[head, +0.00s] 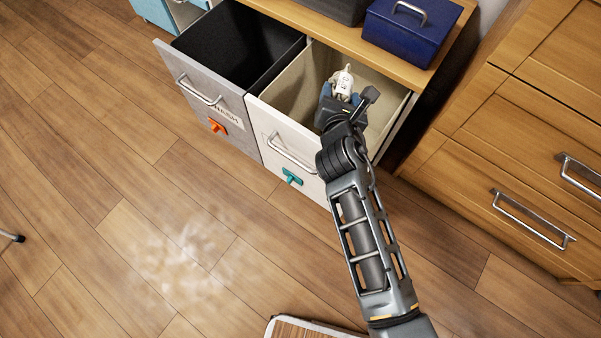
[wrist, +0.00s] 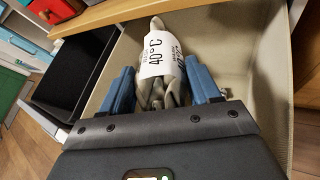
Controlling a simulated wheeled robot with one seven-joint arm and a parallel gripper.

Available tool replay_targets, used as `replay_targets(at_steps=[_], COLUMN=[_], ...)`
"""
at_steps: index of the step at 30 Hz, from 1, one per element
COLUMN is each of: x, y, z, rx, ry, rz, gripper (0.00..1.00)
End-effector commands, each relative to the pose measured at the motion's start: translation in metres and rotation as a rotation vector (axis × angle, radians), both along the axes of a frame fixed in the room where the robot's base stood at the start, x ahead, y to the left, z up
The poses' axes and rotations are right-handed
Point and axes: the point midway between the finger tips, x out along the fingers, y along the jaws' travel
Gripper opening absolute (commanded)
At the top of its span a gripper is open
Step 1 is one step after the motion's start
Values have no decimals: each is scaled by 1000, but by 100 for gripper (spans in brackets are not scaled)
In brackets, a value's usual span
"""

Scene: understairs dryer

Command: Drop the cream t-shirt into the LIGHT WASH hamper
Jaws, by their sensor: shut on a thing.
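My gripper (head: 341,97) is shut on a bundled pale cloth with a white band, which I take to be the cream t-shirt (head: 345,80). In the wrist view the blue fingers (wrist: 163,92) press the bundle (wrist: 157,25) from both sides, and the band reads 40°C. The gripper holds it over the opening of the right pull-out hamper (head: 277,130), which has a pale front, cream lining and teal tag. I cannot read a LIGHT WASH label on it. No contents show in the visible part of this hamper; my arm hides some of it.
A second open hamper (head: 176,75) with grey front, black inside and orange tag adjoins on the left. A blue box (head: 405,32) stands on the wooden top above. A wooden drawer unit (head: 500,165) is at the right. The wooden floor (head: 110,170) at left is mostly clear.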

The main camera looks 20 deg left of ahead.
Motion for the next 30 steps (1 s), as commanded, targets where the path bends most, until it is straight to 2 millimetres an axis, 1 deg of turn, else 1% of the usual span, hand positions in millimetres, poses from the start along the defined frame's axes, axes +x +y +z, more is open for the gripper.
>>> replay_targets(at_steps=[8, 9, 17, 25, 28, 30], x=[0, 0, 0, -1, -8, -17], y=[0, 0, 0, 0, -2, -3], z=[0, 0, 0, 0, 4, 8], rx=[0, 0, 0, 0, 0, 0], ry=[-1, -1, -1, 0, 1, 1], rz=[1, 1, 1, 0, 0, 0], gripper=[28, 65, 90, 91, 91, 91])
